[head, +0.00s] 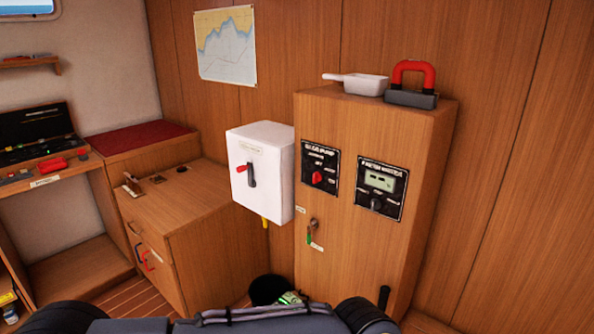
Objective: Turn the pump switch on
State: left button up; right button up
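A black panel (319,167), whose heading seems to read bilge pump, is on the front of the wooden cabinet (345,265). It carries a red rotary knob (317,178) with small labels around it, too small to read, so I cannot tell which position it points to. A second black panel (381,189) to its right has a small display and a dark knob (376,205). Neither of my grippers is in view, and nothing touches the knobs.
A white wall box (262,190) with a red and dark lever sticks out left of the cabinet. A white scoop (365,84) and a red-handled block (411,90) lie on the cabinet top. A low wooden locker (190,250) stands left. The space before the panels is clear.

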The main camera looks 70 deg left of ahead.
aim_at(317, 176)
jog(key=u, duration=2.3)
jog(key=i+j+u, duration=0.15)
jog(key=i, duration=0.35)
jog(key=i+u, duration=0.1)
jog(key=i, duration=0.4)
jog(key=j, duration=0.1)
